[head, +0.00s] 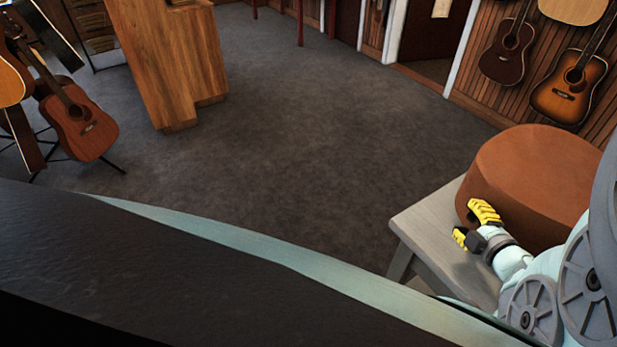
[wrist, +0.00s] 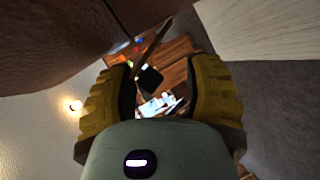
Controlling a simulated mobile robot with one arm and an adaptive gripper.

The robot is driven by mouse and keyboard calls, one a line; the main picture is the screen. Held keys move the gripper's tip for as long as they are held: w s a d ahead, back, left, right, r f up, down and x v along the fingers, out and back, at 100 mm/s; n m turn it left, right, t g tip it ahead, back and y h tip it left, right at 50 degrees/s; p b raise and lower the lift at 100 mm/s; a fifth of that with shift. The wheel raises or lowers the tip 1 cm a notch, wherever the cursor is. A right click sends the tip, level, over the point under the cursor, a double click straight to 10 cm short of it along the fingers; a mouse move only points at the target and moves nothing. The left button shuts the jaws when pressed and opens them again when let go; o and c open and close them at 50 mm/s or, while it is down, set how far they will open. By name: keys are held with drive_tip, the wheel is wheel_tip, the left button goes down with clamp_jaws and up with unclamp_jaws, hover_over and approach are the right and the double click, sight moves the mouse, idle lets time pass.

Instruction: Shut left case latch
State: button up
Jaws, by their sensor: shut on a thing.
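A brown rounded case (head: 530,180) rests on a grey stool or small table (head: 425,225) at the right of the head view. My gripper (head: 466,222), with yellow ribbed fingers, is low against the case's near left side in that view. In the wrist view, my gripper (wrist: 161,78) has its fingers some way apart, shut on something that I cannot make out. A brown surface, seemingly the case (wrist: 55,35), fills the upper left there, close to the left fingertip. I cannot make out any latch in either view.
A wooden counter (head: 165,60) and a guitar on a stand (head: 80,120) are at the left. Guitars (head: 572,88) hang on the right wall. Open dark carpet (head: 300,130) lies between. A dark surface with a pale edge (head: 250,240) spans the foreground.

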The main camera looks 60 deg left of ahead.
drive_tip(key=f+n+t+y+b, duration=0.1)
drive_tip(key=n+b, duration=0.1)
drive_tip(key=b, duration=0.4)
drive_tip(key=f+n+t+y+b, duration=0.1)
drive_tip(key=f+n+b, duration=0.1)
drive_tip(key=b, duration=0.4)
drive_tip(key=s+f+n+t+y+b, duration=0.1)
drive_tip(key=n+t+b, duration=0.1)
drive_tip(key=b, duration=0.4)
drive_tip(key=shift+f+n, duration=0.3)
drive_tip(key=shift+n, duration=0.2)
drive_tip(key=b, duration=0.1)
drive_tip(key=n+y+b, duration=0.1)
drive_tip(key=shift+f+b, duration=0.25)
drive_tip(key=shift+b, duration=0.1)
drive_tip(key=shift+w+n+y+b, duration=0.15)
drive_tip(key=shift+n+y+b, duration=0.2)
drive_tip(key=shift+n, duration=0.35)
drive_tip(key=shift+w+d+f+n+y+b, duration=0.15)
drive_tip(key=shift+n+y+b, duration=0.25)
drive_tip(key=shift+n, duration=0.4)
drive_tip(key=shift+f+n+y, duration=0.15)
drive_tip(key=shift+n+y, duration=0.1)
drive_tip(key=shift+n, duration=0.25)
